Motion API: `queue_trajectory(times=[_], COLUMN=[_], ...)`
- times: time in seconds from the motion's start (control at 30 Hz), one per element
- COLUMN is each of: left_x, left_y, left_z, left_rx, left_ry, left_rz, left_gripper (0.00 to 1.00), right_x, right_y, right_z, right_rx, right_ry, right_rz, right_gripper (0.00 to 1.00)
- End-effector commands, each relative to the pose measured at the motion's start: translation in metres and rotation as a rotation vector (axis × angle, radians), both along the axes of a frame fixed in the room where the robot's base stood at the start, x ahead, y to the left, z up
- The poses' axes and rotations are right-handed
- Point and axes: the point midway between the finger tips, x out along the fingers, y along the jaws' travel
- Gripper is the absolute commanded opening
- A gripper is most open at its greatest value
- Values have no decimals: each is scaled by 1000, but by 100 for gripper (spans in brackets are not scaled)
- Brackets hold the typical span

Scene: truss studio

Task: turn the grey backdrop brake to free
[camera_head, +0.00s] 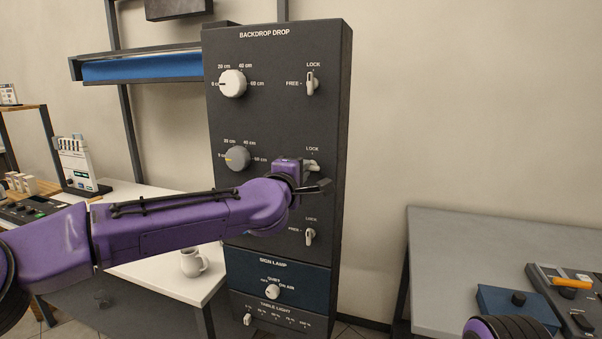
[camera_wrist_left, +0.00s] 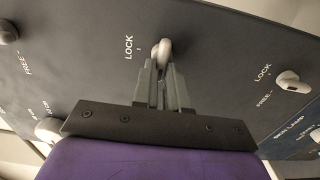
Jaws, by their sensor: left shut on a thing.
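The grey backdrop brake (camera_head: 312,165) is the pale middle lever on the dark panel, in the row of the grey knob (camera_head: 237,158). It also shows in the left wrist view (camera_wrist_left: 162,47), beside its LOCK mark. My left gripper (camera_head: 304,174) is at this lever, its fingers (camera_wrist_left: 160,82) shut on it in the left wrist view. The gripper hides the FREE mark of this row and part of the lever, so I cannot tell its exact angle.
Similar levers sit above (camera_head: 312,83) and below (camera_head: 310,236) on the panel (camera_head: 275,115). A white table with a mug (camera_head: 193,262) stands left. A grey table (camera_head: 455,240) with a blue box (camera_head: 515,308) stands right. My left forearm crosses the panel's lower left.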

Motion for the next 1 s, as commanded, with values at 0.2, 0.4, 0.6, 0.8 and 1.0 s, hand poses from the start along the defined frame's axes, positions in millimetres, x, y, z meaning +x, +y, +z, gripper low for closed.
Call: queue_trajectory(times=[0.2,0.4,0.6,0.8,1.0], left_x=[0,0,0,0,-13], left_y=[0,0,0,0,5], left_z=[0,0,0,0,-1], left_rx=[-18,-19,-18,-17,-17], left_ry=[6,6,6,6,2], left_rz=[0,0,0,0,-1], left_gripper=[0,0,38,38,38], right_x=[0,0,0,0,0], right_y=[0,0,0,0,0], right_z=[-1,-1,-1,-1,-9], right_rx=[0,0,0,0,0], right_ry=[0,0,0,0,0], right_rz=[0,0,0,0,0], right_gripper=[43,43,43,43,43])
